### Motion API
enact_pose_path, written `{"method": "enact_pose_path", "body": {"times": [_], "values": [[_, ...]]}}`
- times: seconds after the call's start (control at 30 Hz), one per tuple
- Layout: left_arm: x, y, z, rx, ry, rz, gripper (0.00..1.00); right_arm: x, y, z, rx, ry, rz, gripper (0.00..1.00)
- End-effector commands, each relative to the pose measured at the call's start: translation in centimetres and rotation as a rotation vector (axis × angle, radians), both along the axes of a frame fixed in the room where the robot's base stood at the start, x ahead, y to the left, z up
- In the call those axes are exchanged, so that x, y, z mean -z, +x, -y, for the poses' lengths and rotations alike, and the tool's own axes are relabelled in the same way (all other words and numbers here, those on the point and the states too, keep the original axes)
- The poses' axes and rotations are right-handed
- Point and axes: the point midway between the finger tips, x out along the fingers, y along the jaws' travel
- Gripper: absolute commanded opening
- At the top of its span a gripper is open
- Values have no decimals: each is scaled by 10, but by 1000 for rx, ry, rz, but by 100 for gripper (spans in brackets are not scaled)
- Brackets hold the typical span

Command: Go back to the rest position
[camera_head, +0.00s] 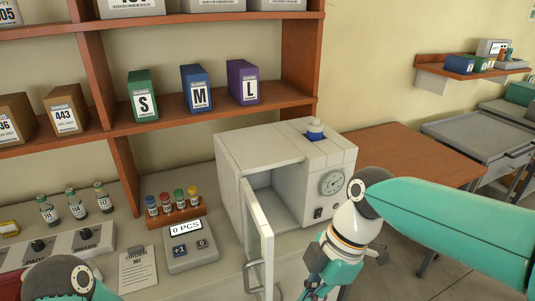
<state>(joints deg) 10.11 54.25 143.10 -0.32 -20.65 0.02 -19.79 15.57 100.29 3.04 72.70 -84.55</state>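The white culture incubator (245,150) stands on the bench in the middle of the head view. Its door (258,245) is swung open toward me and the part of the chamber I can see looks empty. My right arm comes in from the right, and my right gripper (327,270) points down at the bottom edge, just right of the open door. Its fingertips are cut off or unclear, so its opening cannot be read. Only a joint of my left arm shows at the bottom left; my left gripper is out of view.
A rack of colour-capped vials (174,206), a counter reading 0 PCS (190,245) and an order sheet (138,270) are left of the door. Several bottles (76,205) stand further left. Shelves with S, M, L boxes (196,89) rise behind. A brown table (415,148) is right.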

Motion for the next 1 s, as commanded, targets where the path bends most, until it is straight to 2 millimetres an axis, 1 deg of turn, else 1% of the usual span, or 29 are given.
{"method": "enact_pose_path", "body": {"times": [0.03,0.17,0.27,0.37,0.4,0.47,0.5,0.57,0.6,0.7,0.8,0.83,0.9,1.0], "values": [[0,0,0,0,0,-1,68,15,4,0,51,-9,-19,0],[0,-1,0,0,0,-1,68,56,15,0,208,-30,-60,0],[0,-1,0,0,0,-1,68,96,22,2,357,-49,-100,0],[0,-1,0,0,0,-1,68,148,24,7,558,-74,-156,0],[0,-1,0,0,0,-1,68,174,22,11,655,-85,-185,0],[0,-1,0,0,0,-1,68,214,16,16,823,-103,-232,0],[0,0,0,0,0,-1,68,241,8,21,942,-113,-266,0],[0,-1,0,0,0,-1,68,277,-5,28,1122,-125,-316,0],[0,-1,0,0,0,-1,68,298,-17,32,1237,-131,-349,0],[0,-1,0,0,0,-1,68,338,-45,39,1491,-136,-422,0],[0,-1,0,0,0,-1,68,361,-69,45,1690,-134,-480,0],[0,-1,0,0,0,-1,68,366,-74,45,1736,-131,-493,0],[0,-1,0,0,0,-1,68,373,-84,47,1820,-127,-518,0],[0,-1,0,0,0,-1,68,378,-91,51,1889,-118,-536,0]]}}
